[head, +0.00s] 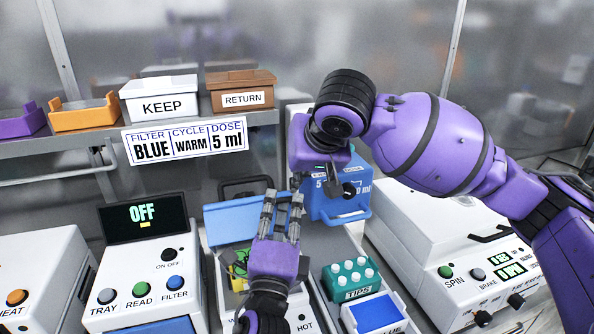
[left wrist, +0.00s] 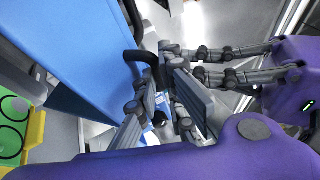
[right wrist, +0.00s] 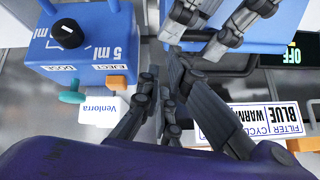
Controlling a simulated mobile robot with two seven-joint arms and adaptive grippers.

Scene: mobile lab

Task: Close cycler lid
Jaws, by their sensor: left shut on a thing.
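The cycler's blue lid (head: 228,222) stands raised behind its white body (head: 228,300), with a black handle (head: 240,182) along its top edge. The lid also fills the upper left of the left wrist view (left wrist: 75,50). A green and yellow piece (head: 238,266) shows in the open well, partly hidden by my left arm. My left gripper (head: 282,198) is at the lid's upper right corner, shut on the handle, whose end (left wrist: 134,22) runs to the fingers. My right gripper (head: 297,178) hangs just above and behind my left fingers; its finger gap is unclear.
A blue doser (head: 340,200) stands close right of the grippers. A green tips rack (head: 352,275) and a blue-filled tray (head: 375,312) lie in front of it. The reader (head: 145,275) reads OFF at left; the spinner (head: 425,255) is at right. A shelf (head: 60,143) with boxes runs behind.

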